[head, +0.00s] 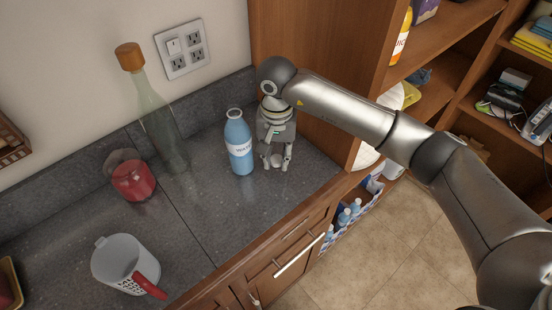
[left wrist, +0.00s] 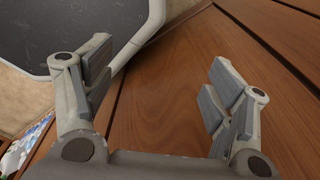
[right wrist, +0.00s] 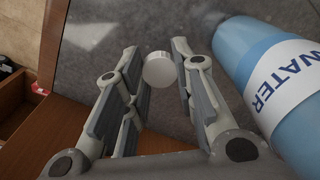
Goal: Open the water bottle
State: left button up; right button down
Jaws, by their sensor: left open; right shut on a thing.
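The blue water bottle (head: 239,146) with a white label stands upright on the dark counter (head: 215,205). Its neck looks uncapped. It also shows in the right wrist view (right wrist: 280,90), at the right. My right gripper (head: 276,161) points down just right of the bottle, apart from it. It is shut on a small white cap (right wrist: 159,70), which sits between its fingertips low over the counter. My left gripper (left wrist: 155,85) is open and empty in the left wrist view, facing a wooden surface; it is not in the head view.
A tall clear bottle with a cork (head: 158,115) stands left of the water bottle. A wooden cabinet side (head: 312,40) rises behind my right gripper.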

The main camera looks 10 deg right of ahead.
aim_at(276, 158)
jog(key=shift+w+f, duration=0.2)
jog(key=shift+f, duration=0.15)
notch_tip(276, 158, down, 2)
jog(key=shift+f+p, duration=0.1)
jog(key=shift+p, duration=0.9)
jog(key=shift+f, duration=0.3)
jog(key=shift+f+b, duration=0.25)
jog(key=shift+b, duration=0.05)
jog(key=c, duration=1.2)
grip_release()
jog(key=shift+r, duration=0.1)
